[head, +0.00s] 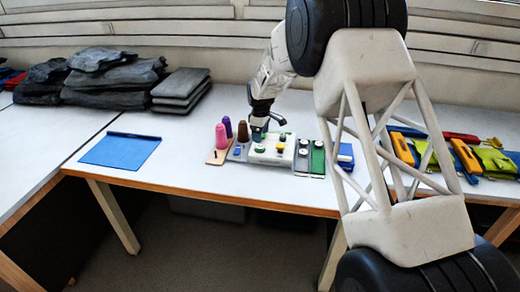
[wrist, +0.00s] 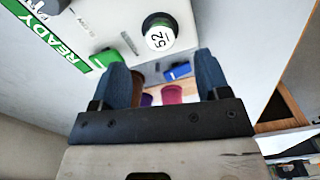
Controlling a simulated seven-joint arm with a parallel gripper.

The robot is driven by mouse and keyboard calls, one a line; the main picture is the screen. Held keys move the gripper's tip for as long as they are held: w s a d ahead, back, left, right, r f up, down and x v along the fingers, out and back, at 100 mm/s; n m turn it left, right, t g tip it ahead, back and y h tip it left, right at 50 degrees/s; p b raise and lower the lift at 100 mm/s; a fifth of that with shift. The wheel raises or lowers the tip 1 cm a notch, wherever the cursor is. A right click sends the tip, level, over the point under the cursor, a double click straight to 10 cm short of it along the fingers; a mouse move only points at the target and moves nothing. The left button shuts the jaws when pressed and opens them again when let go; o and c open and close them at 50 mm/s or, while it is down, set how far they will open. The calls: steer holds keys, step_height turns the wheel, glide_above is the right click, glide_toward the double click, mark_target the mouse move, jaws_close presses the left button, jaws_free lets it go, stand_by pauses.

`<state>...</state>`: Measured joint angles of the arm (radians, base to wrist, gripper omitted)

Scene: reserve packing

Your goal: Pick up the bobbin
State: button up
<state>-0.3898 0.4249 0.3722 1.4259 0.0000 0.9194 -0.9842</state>
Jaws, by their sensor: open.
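Three cone-shaped bobbins stand upright close together at the left end of the row of items in the head view: a purple one (head: 227,125), a pink one (head: 221,138) and a brown one (head: 243,132). I cannot tell which one the task means. My gripper (head: 261,131) is just right of them, pointing down over the row. In the wrist view my gripper (wrist: 163,72) is open and nothing is held. Parts of the brown (wrist: 138,90), purple (wrist: 147,100) and pink (wrist: 172,94) bobbins show between the fingers, partly hidden by the gripper's body.
A white box (head: 268,154) with a green READY strip (wrist: 45,37) lies below my gripper. A black round piece with a numbered white top (wrist: 159,37), a green block (wrist: 106,57) and a blue block (wrist: 177,71) are near the fingers. Free table surrounds the blue mat (head: 120,150).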

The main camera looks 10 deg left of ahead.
mark_target(260, 147)
steer(key=shift+f, duration=0.55)
steer(key=shift+f, duration=2.6)
steer(key=c, duration=1)
steer(key=shift+r, duration=0.15)
steer(key=shift+r, duration=0.55)
step_height(260, 147, up, 2)
steer(key=shift+a+r, duration=0.1)
steer(key=s+d, duration=0.3)
steer(key=s, duration=0.4)
steer(key=s+d+r, duration=0.1)
steer(key=s+d, duration=0.2)
steer(key=s, duration=0.4)
steer(key=shift+s+r, duration=0.2)
steer(key=shift+s, duration=0.15)
